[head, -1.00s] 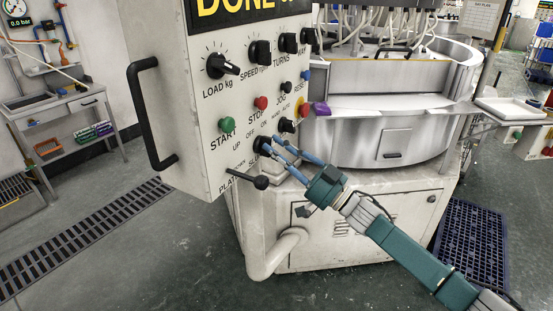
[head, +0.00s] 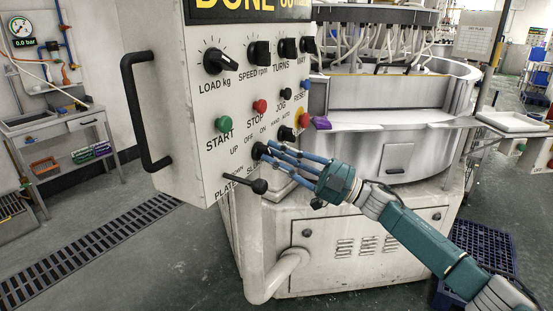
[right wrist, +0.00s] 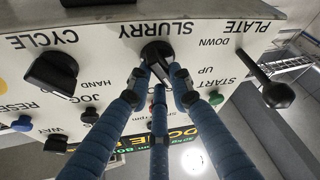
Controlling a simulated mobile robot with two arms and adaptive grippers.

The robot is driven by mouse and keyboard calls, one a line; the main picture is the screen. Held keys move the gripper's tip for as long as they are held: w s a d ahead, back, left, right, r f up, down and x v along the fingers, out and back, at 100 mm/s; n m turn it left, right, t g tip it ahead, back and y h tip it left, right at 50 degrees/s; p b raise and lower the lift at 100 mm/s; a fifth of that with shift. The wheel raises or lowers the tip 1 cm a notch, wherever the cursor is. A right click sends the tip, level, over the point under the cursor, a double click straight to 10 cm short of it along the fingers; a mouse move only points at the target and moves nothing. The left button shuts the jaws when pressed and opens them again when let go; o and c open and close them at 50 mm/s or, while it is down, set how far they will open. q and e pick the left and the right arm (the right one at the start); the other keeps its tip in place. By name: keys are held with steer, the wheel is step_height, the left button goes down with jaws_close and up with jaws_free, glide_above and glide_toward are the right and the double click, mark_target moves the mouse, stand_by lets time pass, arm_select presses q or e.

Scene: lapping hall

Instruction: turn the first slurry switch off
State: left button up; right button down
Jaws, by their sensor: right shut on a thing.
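The slurry switch is a black rotary knob (head: 258,150) low on the white control panel (head: 190,110). It also shows, upside down under the word SLURRY, in the right wrist view (right wrist: 155,50). My right gripper (head: 268,151) reaches in from the right, its blue fingers shut on this knob. In the right wrist view the fingertips (right wrist: 159,76) lie at the knob's two sides, with a third finger below. The fingers partly hide the knob and its OFF and ON marks, so I cannot tell its setting. My left gripper is not in view.
The black cycle knob (right wrist: 52,73) sits beside the slurry knob. The plate lever with its black ball (head: 259,186) juts out just below my fingers. Start (head: 222,124) and stop (head: 260,106) buttons are above. The lapping machine (head: 390,130) stands behind.

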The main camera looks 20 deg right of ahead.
steer(key=shift+n, duration=0.3)
steer(key=c, duration=1.5)
jaws_free()
steer(key=shift+c, duration=0.2)
steer(key=v, duration=1.2)
steer(key=shift+d+r, duration=0.1)
